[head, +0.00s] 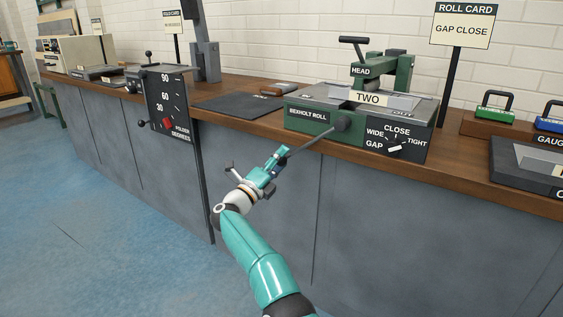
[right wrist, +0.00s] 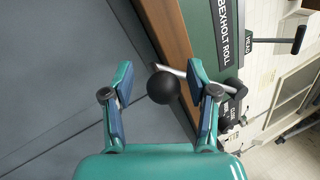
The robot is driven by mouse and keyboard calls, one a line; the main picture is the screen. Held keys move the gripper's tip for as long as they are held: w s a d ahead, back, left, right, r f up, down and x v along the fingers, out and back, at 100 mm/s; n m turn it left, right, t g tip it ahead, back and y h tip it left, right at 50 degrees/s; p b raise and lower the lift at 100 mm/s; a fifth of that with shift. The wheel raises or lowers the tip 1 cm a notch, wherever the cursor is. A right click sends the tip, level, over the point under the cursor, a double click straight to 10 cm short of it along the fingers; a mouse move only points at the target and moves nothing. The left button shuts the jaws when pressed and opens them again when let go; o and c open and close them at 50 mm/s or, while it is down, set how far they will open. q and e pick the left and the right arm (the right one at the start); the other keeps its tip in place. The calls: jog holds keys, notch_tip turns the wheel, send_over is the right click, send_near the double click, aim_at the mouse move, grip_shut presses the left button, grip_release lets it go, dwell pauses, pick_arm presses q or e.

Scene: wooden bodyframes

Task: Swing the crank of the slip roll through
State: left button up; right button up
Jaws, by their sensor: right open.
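The slip roll (head: 308,114) is a green and grey machine marked BEXHOLT ROLL, standing on the wooden bench top. Its crank (head: 315,139) is a thin metal rod that slants down and left from a dark hub on the front. In the right wrist view the crank ends in a black ball knob (right wrist: 163,87). My right gripper (head: 279,156) is open at the crank's outer end. In the wrist view (right wrist: 160,75) the knob shows between its two spread fingers, with a gap on both sides. My left gripper is not in view.
A GAP dial (head: 394,148) is on the slip roll's front right. A ROLL CARD sign (head: 463,27) reads GAP CLOSE. A folder machine (head: 165,100) stands to the left, a dark mat (head: 237,104) between. The floor (head: 90,215) before the bench is clear.

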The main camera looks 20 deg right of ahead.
jog(key=shift+a, duration=0.1)
jog(key=v, duration=1.2)
